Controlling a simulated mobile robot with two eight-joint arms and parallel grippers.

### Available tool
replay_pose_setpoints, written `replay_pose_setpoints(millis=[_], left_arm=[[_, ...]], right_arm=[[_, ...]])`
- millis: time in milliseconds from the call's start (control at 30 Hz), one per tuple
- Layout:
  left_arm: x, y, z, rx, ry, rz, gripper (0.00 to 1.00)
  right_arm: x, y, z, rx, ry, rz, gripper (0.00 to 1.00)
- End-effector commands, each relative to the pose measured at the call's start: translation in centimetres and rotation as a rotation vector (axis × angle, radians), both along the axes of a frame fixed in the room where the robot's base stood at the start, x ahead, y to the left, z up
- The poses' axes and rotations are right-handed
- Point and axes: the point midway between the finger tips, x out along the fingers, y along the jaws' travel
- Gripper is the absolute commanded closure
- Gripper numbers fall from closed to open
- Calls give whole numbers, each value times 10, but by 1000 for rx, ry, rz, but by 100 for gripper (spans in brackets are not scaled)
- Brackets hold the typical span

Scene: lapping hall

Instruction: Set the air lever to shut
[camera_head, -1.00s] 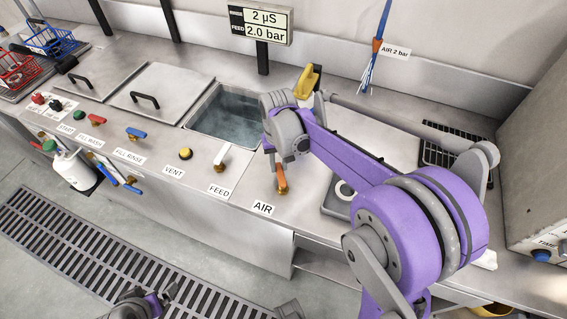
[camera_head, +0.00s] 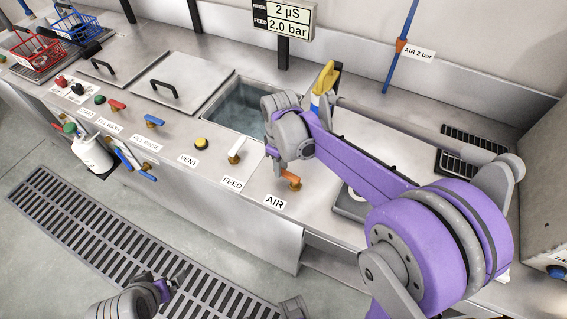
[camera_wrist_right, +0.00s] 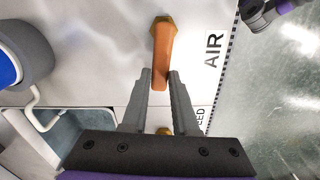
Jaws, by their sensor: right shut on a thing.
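The air lever (camera_head: 288,179) has an orange handle on a brass pivot above the AIR label (camera_head: 274,202). Its handle points left and back from the pivot, towards the feed lever's side. My right gripper (camera_head: 276,164) is shut on the handle's free end. In the right wrist view the orange lever (camera_wrist_right: 162,55) reaches from its brass pivot to between the two grey fingers (camera_wrist_right: 160,78). In the head view my wrist partly hides the grip. My left gripper (camera_head: 178,285) is low at the bottom edge, over the floor, away from the levers; its jaw opening is unclear.
The white feed lever (camera_head: 236,151) stands just left of my right gripper. Behind are an open water basin (camera_head: 238,100) and a yellow handle (camera_head: 324,78). The display (camera_head: 277,18) reads 2.0 bar.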

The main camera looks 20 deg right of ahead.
Motion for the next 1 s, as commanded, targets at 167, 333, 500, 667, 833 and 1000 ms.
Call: replay_pose_setpoints(millis=[167,333,500,667,833,1000], left_arm=[[0,0,0,0,0,0,0],[0,0,0,0,0,0,0],[0,0,0,0,0,0,0],[0,0,0,0,0,0,0],[0,0,0,0,0,0,0],[0,0,0,0,0,0,0]], right_arm=[[-2,3,0,0,-1,75,100],[-3,4,0,0,-1,113,100],[-4,5,0,1,-1,126,100],[-4,5,0,1,-1,127,100],[-4,5,0,0,0,127,71],[-4,5,0,0,0,126,43]])
